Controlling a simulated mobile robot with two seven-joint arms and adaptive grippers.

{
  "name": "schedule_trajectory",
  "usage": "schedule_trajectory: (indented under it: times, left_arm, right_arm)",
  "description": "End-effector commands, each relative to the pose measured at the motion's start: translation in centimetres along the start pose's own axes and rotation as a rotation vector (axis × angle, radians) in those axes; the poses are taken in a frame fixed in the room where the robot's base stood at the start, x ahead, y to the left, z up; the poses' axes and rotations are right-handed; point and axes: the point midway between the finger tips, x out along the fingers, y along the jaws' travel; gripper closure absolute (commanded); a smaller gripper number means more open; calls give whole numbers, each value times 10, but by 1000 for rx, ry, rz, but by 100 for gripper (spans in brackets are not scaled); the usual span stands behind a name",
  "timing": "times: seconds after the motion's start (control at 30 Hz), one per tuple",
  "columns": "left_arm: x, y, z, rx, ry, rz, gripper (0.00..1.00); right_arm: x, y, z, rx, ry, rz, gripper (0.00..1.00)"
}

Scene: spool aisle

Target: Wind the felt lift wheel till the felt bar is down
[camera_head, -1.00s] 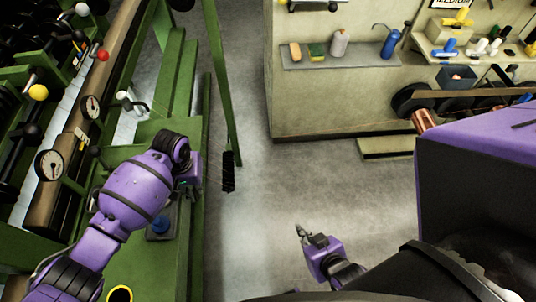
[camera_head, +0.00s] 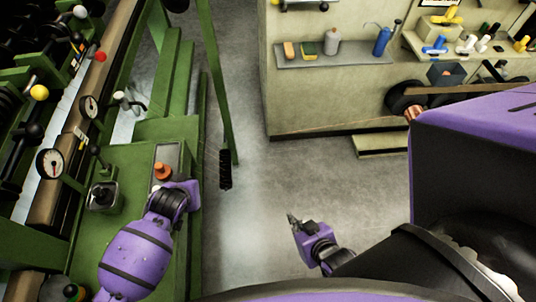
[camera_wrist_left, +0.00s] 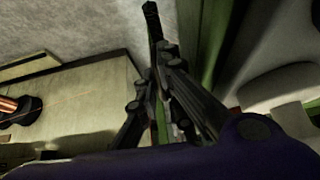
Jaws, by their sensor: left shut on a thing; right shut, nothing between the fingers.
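My left arm comes in over the green machine at the left in the head view. Its gripper is hidden there behind my purple wrist. In the left wrist view the dark fingers of my left gripper (camera_wrist_left: 160,75) are drawn together; what they hold is not clear to see. I cannot make out the felt lift wheel; it may be hidden by my wrist. I cannot tell which part is the felt bar. My right gripper (camera_head: 292,219) is shut and empty, low over the open floor.
The green machine (camera_head: 125,160) carries dial gauges (camera_head: 49,163), an orange knob (camera_head: 162,172) and a grey lever box (camera_head: 103,197). A pale cabinet (camera_head: 330,100) stands across the aisle. The grey floor (camera_head: 255,190) between is clear.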

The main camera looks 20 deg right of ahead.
Motion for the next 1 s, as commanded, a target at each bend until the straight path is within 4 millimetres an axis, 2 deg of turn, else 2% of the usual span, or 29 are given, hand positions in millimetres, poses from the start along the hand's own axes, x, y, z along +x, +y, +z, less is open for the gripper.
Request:
schedule_trajectory:
  times: [0.6,0.63,0.7,0.93,1.0]
  left_arm:
    - [0,0,2,-1,54,0,100]
    - [0,0,2,-1,54,0,92]
    - [0,0,2,-1,54,0,86]
    - [0,0,1,-1,54,0,86]
    - [0,0,1,-1,54,0,86]
  right_arm:
    - [0,2,-3,0,7,3,100]
    - [0,2,-3,0,7,3,100]
    - [0,1,-3,1,7,2,100]
    - [1,-1,-5,1,10,-1,100]
    - [8,-4,-22,-1,37,-7,100]
